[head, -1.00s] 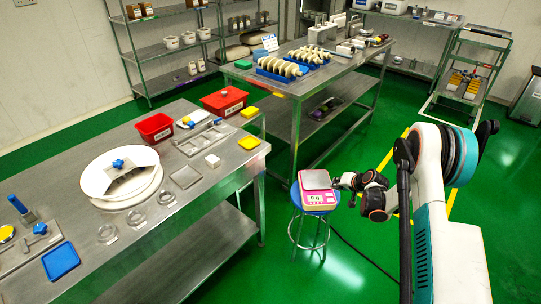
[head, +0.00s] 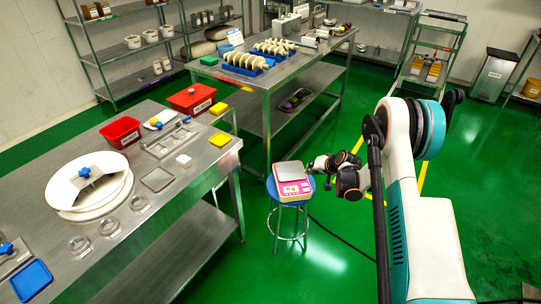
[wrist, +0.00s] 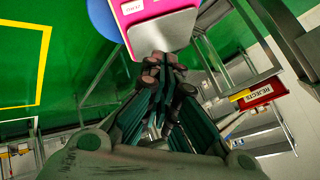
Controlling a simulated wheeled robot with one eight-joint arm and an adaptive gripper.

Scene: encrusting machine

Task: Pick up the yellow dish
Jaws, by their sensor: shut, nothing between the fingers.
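A flat yellow dish-like piece (head: 220,139) lies at the right edge of the near steel table. A second yellow piece (head: 220,108) sits farther back, beside the red bins; I cannot tell which is the dish. In the wrist view, a small yellow piece (wrist: 240,96) shows by the red bin. My gripper (head: 314,166) is beside the pink scale, to the right of the near table and well apart from both yellow pieces. In the wrist view my gripper (wrist: 165,62) has its fingers together and empty, in front of the scale's plate.
The pink scale (head: 290,189) stands on a blue round stool (head: 309,184) close to my gripper. The near steel table (head: 185,205) holds red bins (head: 192,98), a blue tray (head: 32,279) and white discs (head: 70,207). Green floor is open around the stool.

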